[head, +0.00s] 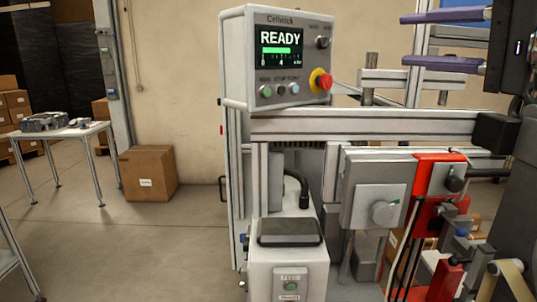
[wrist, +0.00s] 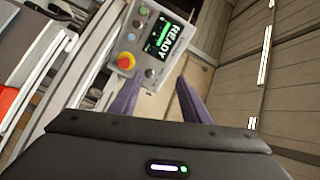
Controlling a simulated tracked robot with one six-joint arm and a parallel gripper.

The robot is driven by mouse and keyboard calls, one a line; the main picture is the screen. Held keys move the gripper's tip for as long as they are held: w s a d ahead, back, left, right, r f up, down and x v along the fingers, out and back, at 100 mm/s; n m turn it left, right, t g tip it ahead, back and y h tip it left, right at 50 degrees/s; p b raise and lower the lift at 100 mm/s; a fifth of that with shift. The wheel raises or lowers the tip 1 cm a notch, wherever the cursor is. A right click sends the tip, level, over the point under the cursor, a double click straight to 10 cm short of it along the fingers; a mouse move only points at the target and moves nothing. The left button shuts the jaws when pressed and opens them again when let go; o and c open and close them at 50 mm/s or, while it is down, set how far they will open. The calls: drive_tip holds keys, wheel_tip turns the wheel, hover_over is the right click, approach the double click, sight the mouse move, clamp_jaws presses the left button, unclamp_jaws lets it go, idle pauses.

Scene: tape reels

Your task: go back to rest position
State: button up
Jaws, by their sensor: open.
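My gripper (head: 405,39) is at the upper right of the head view, its two purple fingers pointing left, one above the other with a wide gap. It is open, with nothing between the fingers. In the wrist view my gripper (wrist: 159,77) also shows both fingers apart. The machine's control box (head: 279,62), with a screen reading READY, is left of the fingers in the head view. The same control box (wrist: 150,45) lies beyond the fingertips in the wrist view. I cannot tell how far the fingertips are from it.
The machine's aluminium frame (head: 370,125) runs below my gripper. A red bracket (head: 433,172) and small fittings sit at the right. A side table (head: 62,131) holding grey items and a cardboard box (head: 148,173) stand at the left. Open floor (head: 150,245) lies between.

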drive_tip(key=d+f+m+g+h, duration=0.2)
drive_tip(key=f+h, duration=0.2)
drive_tip(key=f, duration=0.8)
drive_tip(key=d+f+m+g+h, duration=0.1)
drive_tip(key=d+f+g+h, duration=0.15)
drive_tip(key=f, duration=1.05)
drive_tip(key=s+a+f+n+g+h, duration=0.25)
drive_tip(key=s+f, duration=0.35)
drive_tip(key=f, duration=0.4)
drive_tip(key=s+a+f+n+g+h, duration=0.25)
drive_tip(key=s+f, duration=0.25)
drive_tip(key=f, duration=0.6)
drive_tip(key=s+a+f+n, duration=0.3)
drive_tip(key=s+a+n, duration=0.1)
drive_tip(key=a, duration=0.4)
drive_tip(key=shift+s+t, duration=0.4)
drive_tip(key=shift+t, duration=0.05)
drive_tip(key=shift+d+y, duration=0.1)
drive_tip(key=shift+y, duration=0.15)
drive_tip(key=shift+c, duration=0.4)
